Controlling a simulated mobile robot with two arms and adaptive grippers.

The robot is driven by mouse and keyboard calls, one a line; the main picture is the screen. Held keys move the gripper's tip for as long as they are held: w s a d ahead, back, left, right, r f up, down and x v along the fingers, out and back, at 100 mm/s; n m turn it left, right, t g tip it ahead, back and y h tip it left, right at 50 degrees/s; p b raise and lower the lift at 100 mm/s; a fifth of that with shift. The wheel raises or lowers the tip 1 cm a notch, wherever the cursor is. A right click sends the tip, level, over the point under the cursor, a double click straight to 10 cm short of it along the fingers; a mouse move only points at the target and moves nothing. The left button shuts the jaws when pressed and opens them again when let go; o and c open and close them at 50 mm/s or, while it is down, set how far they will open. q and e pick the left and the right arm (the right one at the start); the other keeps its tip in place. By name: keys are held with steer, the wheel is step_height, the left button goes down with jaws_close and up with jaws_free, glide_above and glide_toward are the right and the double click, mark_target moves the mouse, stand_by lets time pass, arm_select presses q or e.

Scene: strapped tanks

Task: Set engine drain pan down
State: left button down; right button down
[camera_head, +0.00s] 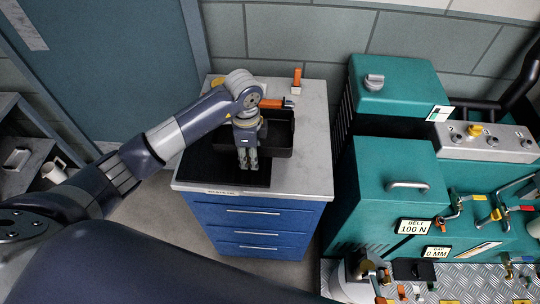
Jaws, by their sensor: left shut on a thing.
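The engine drain pan (281,134) is a black, open, shallow box over the grey top of a blue drawer cabinet. My left gripper (247,164) comes in from the left and points down at the pan's near left side. Its fingers are shut on the pan, though the exact grip on the wall is hard to see. My wrist and fingers hide the pan's left part. A flat black mat (205,166) lies on the cabinet top, left of and below the pan. I cannot tell whether the pan touches the surface. My right gripper does not show.
The blue cabinet (256,222) has a pale label on its front edge. An orange-topped item (297,80) stands at its back edge. Teal machine housings (391,182) with handles and valves stand close on the right. The wall is right behind.

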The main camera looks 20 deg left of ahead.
arm_select(q)
steer(key=shift+w+a+r, duration=0.1)
steer(key=shift+w+a, duration=0.1)
steer(key=shift+a, duration=0.5)
steer(key=shift+w+a+p, duration=0.1)
steer(key=shift+a+p, duration=0.2)
steer(key=shift+a, duration=0.2)
steer(key=shift+f, duration=0.4)
steer(key=shift+f+p, duration=0.65)
steer(key=shift+f, duration=0.8)
steer(key=c, duration=1.1)
jaws_free()
steer(key=shift+f, duration=0.15)
steer(key=shift+o, duration=0.2)
steer(key=shift+s, duration=0.2)
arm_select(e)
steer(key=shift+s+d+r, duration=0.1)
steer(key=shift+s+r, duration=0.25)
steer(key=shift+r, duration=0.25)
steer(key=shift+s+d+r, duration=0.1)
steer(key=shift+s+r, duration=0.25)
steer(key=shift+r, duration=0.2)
